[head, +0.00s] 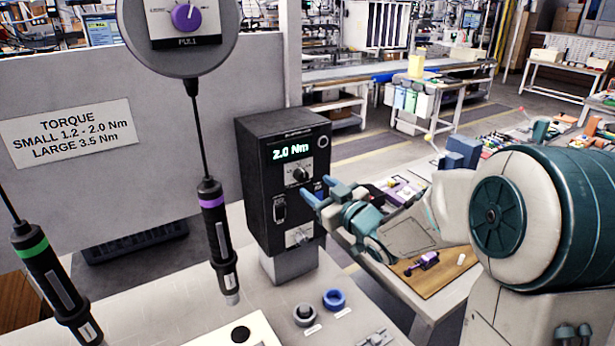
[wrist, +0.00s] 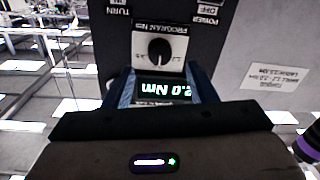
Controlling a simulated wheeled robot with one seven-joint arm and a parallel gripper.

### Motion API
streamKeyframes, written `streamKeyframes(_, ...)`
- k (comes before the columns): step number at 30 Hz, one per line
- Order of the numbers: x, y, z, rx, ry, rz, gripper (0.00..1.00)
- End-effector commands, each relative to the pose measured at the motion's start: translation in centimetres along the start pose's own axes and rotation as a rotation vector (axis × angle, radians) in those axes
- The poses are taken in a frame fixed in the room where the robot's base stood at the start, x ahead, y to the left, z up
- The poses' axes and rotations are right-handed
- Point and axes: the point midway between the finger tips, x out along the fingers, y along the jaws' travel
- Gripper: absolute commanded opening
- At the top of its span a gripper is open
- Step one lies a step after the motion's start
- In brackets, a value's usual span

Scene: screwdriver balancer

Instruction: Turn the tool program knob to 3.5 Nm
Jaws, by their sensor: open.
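The dark controller box (head: 285,212) stands on a post, its green display (head: 291,152) reading 2.0 Nm. The tool program knob (head: 301,173) is a small black dial on a light plate below the display. In the wrist view, which is upside down, the knob (wrist: 159,49) has a white pointer mark and lies just beyond and between the fingertips. The display (wrist: 165,90) shows between the fingers. My gripper (head: 320,190) is open and empty in front of the box, its blue fingers apart; it also shows in the wrist view (wrist: 160,70). Contact with the knob is not visible.
A purple-banded screwdriver (head: 219,240) and a green-banded one (head: 55,280) hang left. The torque sign (head: 67,133) reads small 1.2–2.0 Nm, large 3.5 Nm.

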Motion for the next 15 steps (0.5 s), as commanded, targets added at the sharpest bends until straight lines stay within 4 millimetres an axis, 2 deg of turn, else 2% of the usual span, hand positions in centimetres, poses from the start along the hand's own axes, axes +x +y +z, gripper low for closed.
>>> streamKeyframes(1,1.0,0.0,-0.2,0.002,0.000,-0.003,0.51)
streamKeyframes(6,3.4,0.0,-0.1,0.001,0.000,-0.001,0.51)
streamKeyframes(15,5.1,0.0,0.0,0.000,0.000,0.000,0.51)
